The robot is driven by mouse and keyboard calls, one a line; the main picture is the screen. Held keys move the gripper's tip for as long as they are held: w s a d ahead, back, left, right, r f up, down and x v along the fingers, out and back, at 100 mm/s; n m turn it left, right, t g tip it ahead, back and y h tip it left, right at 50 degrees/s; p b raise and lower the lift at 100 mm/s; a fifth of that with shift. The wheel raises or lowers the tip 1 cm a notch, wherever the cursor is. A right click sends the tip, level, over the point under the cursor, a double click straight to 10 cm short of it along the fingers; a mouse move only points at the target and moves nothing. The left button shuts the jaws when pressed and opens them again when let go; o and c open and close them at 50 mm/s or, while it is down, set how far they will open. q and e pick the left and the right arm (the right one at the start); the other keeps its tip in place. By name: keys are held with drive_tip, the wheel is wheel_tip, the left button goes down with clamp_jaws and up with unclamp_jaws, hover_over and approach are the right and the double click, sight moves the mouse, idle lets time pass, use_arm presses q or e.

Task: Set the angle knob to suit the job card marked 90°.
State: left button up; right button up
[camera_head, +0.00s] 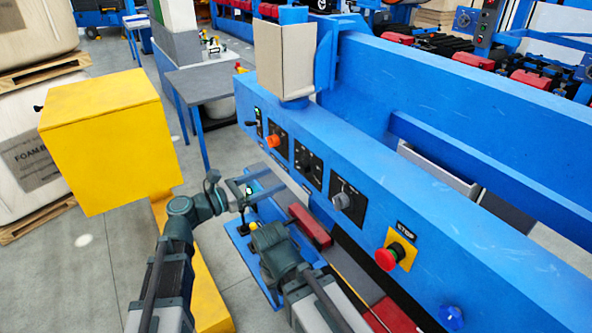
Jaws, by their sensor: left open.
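The blue machine's front face carries a row of controls. An orange knob (272,141) is on a dark plate at the far end. A black knob (306,158) is on the plate beside it. A larger grey knob (342,201) is on a black plate nearer me. I cannot read which one is the angle knob or where any pointer stands. No card marked 90° can be made out. My left gripper (272,181) is open and empty, its fingers toward the panel, apart from the knobs. My right arm's wrist shows below it, but its gripper does not show.
A red stop button (388,259) on a yellow plate and a blue knob (451,316) are nearer on the machine. A yellow box (106,135) on a post stands left. A grey table (205,84) is behind. A beige board (284,62) stands on the machine.

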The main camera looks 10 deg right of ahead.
sight(301, 168)
use_arm(q)
drive_tip(key=x, duration=0.8)
drive_tip(key=shift+w+d, duration=0.15)
drive_tip(key=shift+d, duration=0.15)
clamp_jaws()
